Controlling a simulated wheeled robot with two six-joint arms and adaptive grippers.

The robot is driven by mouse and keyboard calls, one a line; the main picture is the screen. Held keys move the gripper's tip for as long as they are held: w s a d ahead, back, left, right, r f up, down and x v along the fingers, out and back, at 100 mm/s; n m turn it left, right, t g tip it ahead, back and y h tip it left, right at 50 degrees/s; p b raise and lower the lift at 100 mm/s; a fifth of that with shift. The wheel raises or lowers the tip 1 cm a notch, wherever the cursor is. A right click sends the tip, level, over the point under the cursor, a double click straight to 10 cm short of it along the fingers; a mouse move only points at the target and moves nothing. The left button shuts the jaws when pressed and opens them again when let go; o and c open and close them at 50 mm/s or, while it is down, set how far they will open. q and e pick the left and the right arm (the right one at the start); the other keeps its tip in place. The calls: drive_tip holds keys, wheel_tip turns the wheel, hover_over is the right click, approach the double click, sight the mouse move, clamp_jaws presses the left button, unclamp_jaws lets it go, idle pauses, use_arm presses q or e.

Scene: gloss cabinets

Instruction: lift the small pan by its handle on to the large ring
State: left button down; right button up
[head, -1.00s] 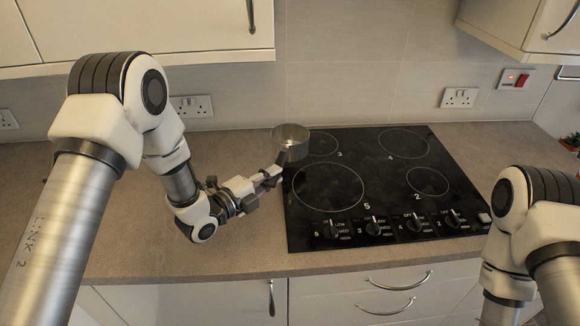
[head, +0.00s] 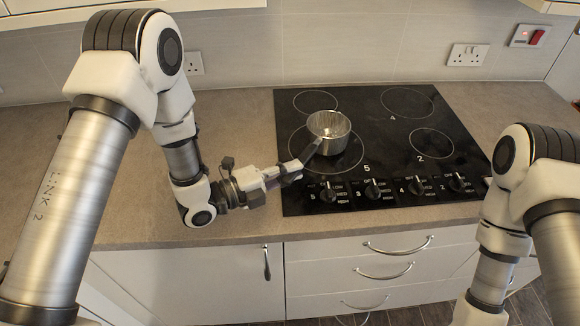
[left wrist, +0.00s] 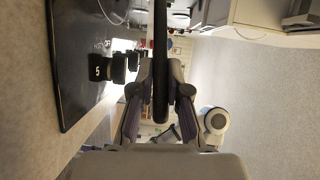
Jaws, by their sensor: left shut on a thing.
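The small pan (head: 329,126) is a shiny metal pot with a dark handle (head: 309,151). In the head view it appears over the back part of the large ring (head: 345,164), roughly level; I cannot tell whether its base touches the glass. My left gripper (head: 294,173) is shut on the handle, at the front left of the pan. In the left wrist view the handle (left wrist: 160,60) is a dark bar between the two fingers of the left gripper (left wrist: 162,92); the pan's bowl cannot be made out there. My right gripper is outside the views.
The black hob (head: 400,140) has smaller rings at the back left, back right and front right. Several knobs (head: 372,189) line its front edge. The worktop (head: 235,130) left of the hob is clear. My right arm stands at the lower right.

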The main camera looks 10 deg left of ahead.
use_arm(q)
drive_tip(key=shift+f+b, duration=0.55)
idle(0.4)
drive_tip(key=c, duration=1.1)
unclamp_jaws()
drive_tip(key=v, duration=1.1)
drive_tip(key=shift+a, duration=0.15)
drive_tip(key=shift+s+a, duration=0.2)
drive_tip(key=shift+s, duration=0.2)
